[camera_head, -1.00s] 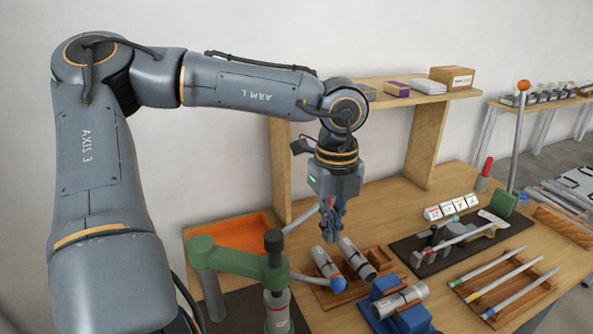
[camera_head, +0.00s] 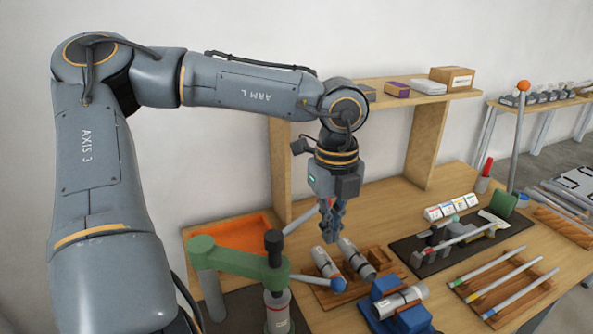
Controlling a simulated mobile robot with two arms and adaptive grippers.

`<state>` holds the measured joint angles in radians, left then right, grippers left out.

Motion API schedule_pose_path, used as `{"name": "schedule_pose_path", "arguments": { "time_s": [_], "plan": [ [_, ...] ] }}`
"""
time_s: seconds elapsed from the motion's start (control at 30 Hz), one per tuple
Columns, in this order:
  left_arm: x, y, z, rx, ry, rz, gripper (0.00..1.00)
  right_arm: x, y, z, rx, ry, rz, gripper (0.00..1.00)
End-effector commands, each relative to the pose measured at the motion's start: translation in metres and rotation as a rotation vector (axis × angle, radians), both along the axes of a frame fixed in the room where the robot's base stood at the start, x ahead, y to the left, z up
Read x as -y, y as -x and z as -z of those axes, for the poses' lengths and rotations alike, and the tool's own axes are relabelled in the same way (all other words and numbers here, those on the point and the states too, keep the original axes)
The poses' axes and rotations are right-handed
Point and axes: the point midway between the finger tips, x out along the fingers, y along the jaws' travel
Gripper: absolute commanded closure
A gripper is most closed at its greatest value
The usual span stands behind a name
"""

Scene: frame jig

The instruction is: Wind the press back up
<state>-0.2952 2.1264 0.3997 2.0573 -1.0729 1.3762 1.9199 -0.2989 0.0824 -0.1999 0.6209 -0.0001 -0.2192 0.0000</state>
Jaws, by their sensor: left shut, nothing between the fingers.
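The press (camera_head: 236,262) stands at the bench's front left, a green arm on a grey column with a black-topped vertical spindle (camera_head: 274,243). A grey lever with a blue ball knob (camera_head: 339,285) sticks out from it to the right, and another bar with a reddish end (camera_head: 306,212) rises behind. My left gripper (camera_head: 330,238) points down, shut and empty. In the picture it shows above and behind the blue knob, apart from it. The press's lower part is cut off by the frame. My right gripper is not in view.
Grey cylinders (camera_head: 357,260) lie in a wooden tray just beyond the knob. A blue fixture (camera_head: 412,318) holds another cylinder. An orange tray (camera_head: 232,233) is behind the press. A wooden shelf (camera_head: 433,98) stands at the back; rods lie in a rack (camera_head: 503,288) at right.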

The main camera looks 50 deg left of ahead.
Motion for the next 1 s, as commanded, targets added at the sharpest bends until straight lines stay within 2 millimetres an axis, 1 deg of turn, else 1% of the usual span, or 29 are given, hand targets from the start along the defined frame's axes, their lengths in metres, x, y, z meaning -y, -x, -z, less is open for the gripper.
{"name": "schedule_pose_path", "arguments": {
  "time_s": [0.27, 0.37, 0.43, 0.53, 0.63, 0.87, 0.93, 1.0],
  "plan": [
    [-0.001, 0.000, 0.000, 0.000, 0.000, -0.001, 1.00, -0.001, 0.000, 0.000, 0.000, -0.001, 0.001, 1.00],
    [-0.011, -0.003, 0.001, 0.002, 0.002, -0.004, 1.00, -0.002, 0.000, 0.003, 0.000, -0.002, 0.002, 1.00],
    [-0.023, -0.007, 0.001, 0.002, 0.002, -0.006, 1.00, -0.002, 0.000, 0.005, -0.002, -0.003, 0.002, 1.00],
    [-0.035, -0.010, 0.000, 0.001, 0.000, -0.003, 1.00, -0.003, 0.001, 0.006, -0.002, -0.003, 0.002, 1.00],
    [-0.040, -0.012, 0.000, 0.001, 0.000, -0.001, 1.00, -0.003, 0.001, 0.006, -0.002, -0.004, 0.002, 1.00],
    [-0.041, -0.011, 0.000, 0.001, 0.000, 0.000, 1.00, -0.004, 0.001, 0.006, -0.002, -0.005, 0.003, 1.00],
    [-0.046, -0.011, 0.000, 0.002, 0.001, -0.002, 1.00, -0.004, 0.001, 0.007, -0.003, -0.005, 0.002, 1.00],
    [-0.057, -0.009, 0.000, 0.003, 0.001, -0.004, 1.00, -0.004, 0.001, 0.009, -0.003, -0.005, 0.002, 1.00]
  ]
}}
